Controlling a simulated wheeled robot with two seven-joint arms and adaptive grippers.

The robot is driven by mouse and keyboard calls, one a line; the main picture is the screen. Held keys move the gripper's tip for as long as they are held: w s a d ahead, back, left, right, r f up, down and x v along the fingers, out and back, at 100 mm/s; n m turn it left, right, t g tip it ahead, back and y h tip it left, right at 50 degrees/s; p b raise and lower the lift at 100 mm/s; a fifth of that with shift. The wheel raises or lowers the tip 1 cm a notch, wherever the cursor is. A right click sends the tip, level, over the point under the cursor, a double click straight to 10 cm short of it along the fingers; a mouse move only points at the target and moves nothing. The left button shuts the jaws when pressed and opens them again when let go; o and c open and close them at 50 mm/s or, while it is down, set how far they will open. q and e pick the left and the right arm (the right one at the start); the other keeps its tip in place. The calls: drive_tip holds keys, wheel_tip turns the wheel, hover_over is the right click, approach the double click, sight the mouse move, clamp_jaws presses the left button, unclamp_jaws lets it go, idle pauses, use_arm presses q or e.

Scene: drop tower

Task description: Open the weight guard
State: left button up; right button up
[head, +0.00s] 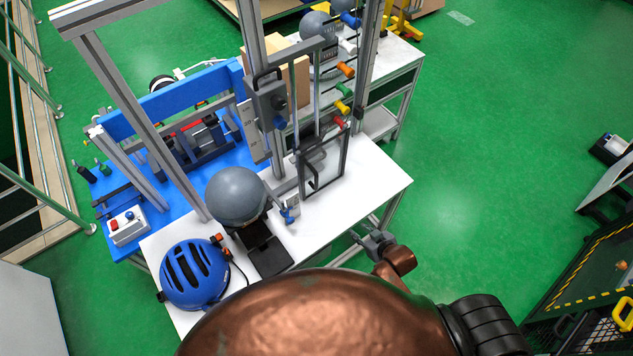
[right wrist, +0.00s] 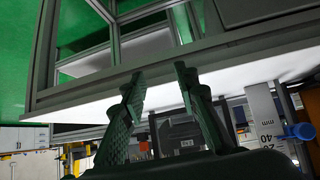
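My right gripper (head: 371,239) is at the table's front right edge, apart from the guard and nearer to me. In the right wrist view the two fingers of my right gripper (right wrist: 158,85) are spread with nothing between them, close to the table's edge. My left gripper is not in view.
A blue helmet (head: 193,272) and a grey ball-shaped headform (head: 236,195) stand on the white table (head: 375,183) to the left. A metal post (head: 172,130) rises behind them.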

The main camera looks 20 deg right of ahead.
wheel_tip(320, 180, up, 4)
drive_tip(key=a+r, duration=0.1)
drive_tip(key=n+t+y, duration=0.3)
drive_tip(key=t+y, duration=0.3)
drive_tip(key=y, duration=0.1)
approach(317, 187)
drive_tip(key=w+a+r, duration=0.1)
drive_tip(key=w+r, duration=0.1)
drive_tip(key=w, duration=0.1)
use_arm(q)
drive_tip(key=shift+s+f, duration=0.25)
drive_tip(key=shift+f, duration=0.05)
use_arm(e)
drive_tip(key=x, duration=0.7)
drive_tip(key=shift+w+a+r, duration=0.1)
drive_tip(key=shift+w+a, duration=0.1)
drive_tip(key=shift+c, duration=0.5)
clamp_jaws()
